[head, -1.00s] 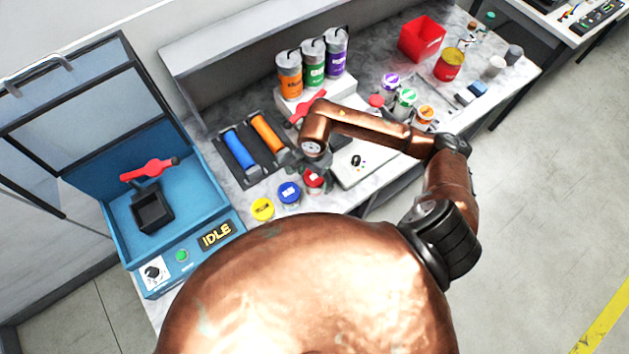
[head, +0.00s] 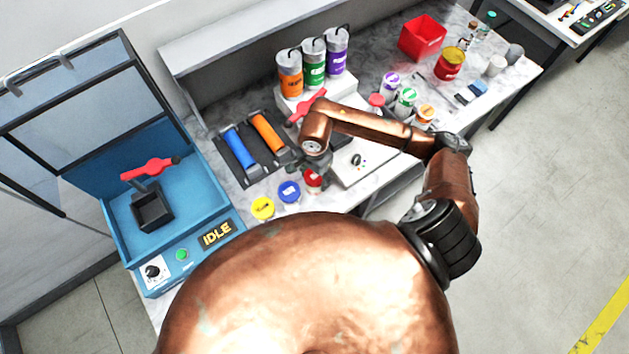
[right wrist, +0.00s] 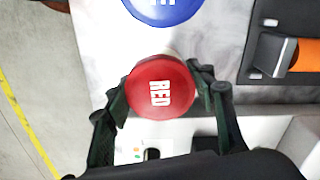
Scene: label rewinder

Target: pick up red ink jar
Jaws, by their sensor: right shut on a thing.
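The red ink jar (right wrist: 160,87) has a round red lid marked "RED" and sits between the two fingers of my right gripper (right wrist: 166,100) in the right wrist view. The fingers are shut on its sides. In the head view the red jar (head: 312,180) is partly hidden by my right gripper (head: 312,170), at the front of the marble bench, just right of the blue jar. I cannot tell whether its base touches the bench. My left gripper is not in view.
A blue jar (head: 289,191) and a yellow jar (head: 262,208) stand to the left. Blue and orange rollers (head: 268,133) lie behind on a dark tray. A white panel (head: 365,161) is to the right. A blue machine (head: 175,220) marked "IDLE" stands at the left.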

